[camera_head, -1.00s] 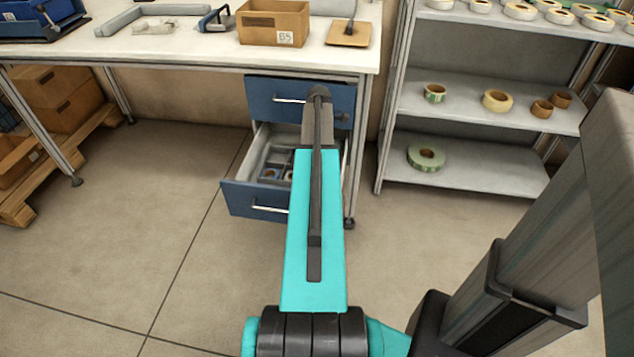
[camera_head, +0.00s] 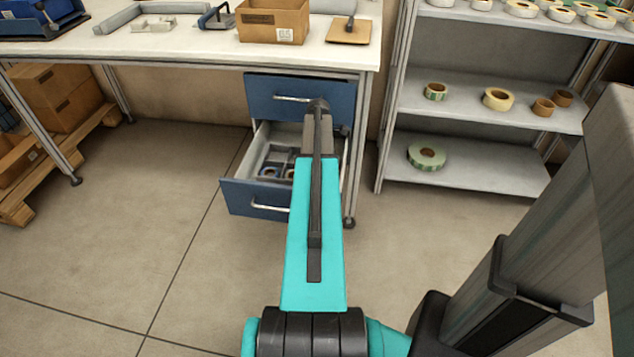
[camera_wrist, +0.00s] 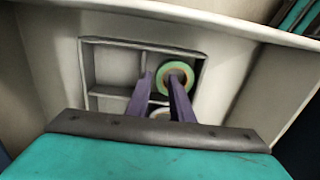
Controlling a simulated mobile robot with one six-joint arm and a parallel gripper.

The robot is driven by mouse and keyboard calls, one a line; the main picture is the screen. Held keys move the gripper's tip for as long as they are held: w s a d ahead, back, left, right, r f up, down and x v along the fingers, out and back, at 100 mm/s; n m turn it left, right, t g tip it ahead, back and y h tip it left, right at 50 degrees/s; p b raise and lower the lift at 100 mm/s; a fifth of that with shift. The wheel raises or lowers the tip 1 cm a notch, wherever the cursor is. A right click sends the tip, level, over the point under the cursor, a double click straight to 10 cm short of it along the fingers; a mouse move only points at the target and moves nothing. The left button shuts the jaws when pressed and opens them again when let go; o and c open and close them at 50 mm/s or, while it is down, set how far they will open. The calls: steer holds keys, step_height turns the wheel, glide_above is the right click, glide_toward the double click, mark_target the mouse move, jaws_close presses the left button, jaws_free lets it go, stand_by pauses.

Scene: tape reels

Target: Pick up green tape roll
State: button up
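A tape roll with a green outer band and a pale orange inner ring (camera_wrist: 188,72) lies in the right back compartment of the grey divided tray in the wrist view. The right fingertip overlaps the roll's centre in the picture, and the left fingertip is left of the roll. I cannot tell the height gap. A second, paler roll (camera_wrist: 160,113) is partly hidden between the fingers. In the head view my arm hides the gripper.
The tray sits in the pulled-out blue drawer (camera_head: 245,196) under the workbench (camera_head: 180,50). A shelf (camera_head: 480,165) at right holds other rolls, including a large pale green one (camera_head: 427,157). The floor in front is clear.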

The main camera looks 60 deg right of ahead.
steer(key=shift+f, duration=0.9)
jaws_close()
